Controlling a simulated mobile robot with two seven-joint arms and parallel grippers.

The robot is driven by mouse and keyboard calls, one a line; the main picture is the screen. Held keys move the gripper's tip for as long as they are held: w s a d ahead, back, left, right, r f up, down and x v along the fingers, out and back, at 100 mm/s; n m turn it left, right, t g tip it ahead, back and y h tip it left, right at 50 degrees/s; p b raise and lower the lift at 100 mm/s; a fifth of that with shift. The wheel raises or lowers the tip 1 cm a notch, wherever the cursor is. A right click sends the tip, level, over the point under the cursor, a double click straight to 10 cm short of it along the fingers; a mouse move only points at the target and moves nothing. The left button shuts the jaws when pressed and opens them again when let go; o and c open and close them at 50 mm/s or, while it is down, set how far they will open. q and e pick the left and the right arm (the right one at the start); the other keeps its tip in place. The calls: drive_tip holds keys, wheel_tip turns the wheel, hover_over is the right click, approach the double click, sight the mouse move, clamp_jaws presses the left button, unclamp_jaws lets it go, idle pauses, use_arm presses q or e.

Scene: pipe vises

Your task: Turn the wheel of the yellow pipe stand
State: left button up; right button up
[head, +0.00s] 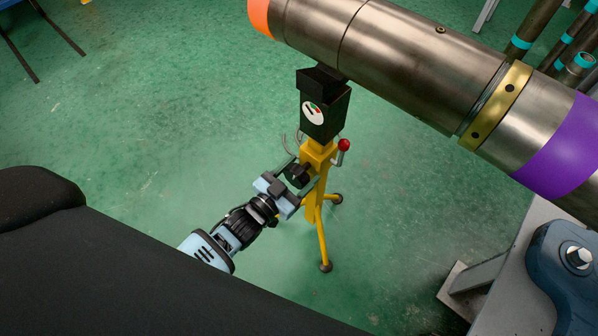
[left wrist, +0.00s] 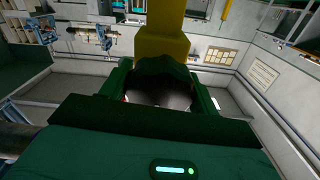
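The yellow pipe stand (head: 309,204) stands on the green floor, and its black head (head: 322,110) with a round dial is under a big metal pipe (head: 400,62). Its dark wheel (head: 297,176) faces my left arm. My left gripper (head: 298,179) is at the wheel, with one finger on either side of it. In the left wrist view the dark wheel (left wrist: 160,72) nearly fills the space between the two fingers, below the yellow post (left wrist: 162,30). I cannot tell whether the fingers press on it. My right gripper is not in view.
A red-knobbed lever (head: 344,146) sticks out on the stand's right side. The pipe passes close above, with an orange end and a purple band. A grey-blue vise (head: 562,275) is at the lower right. Several pipes stand at the top right. Floor left of the stand is clear.

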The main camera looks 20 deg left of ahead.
use_arm(q)
drive_tip(key=shift+c, duration=1.2)
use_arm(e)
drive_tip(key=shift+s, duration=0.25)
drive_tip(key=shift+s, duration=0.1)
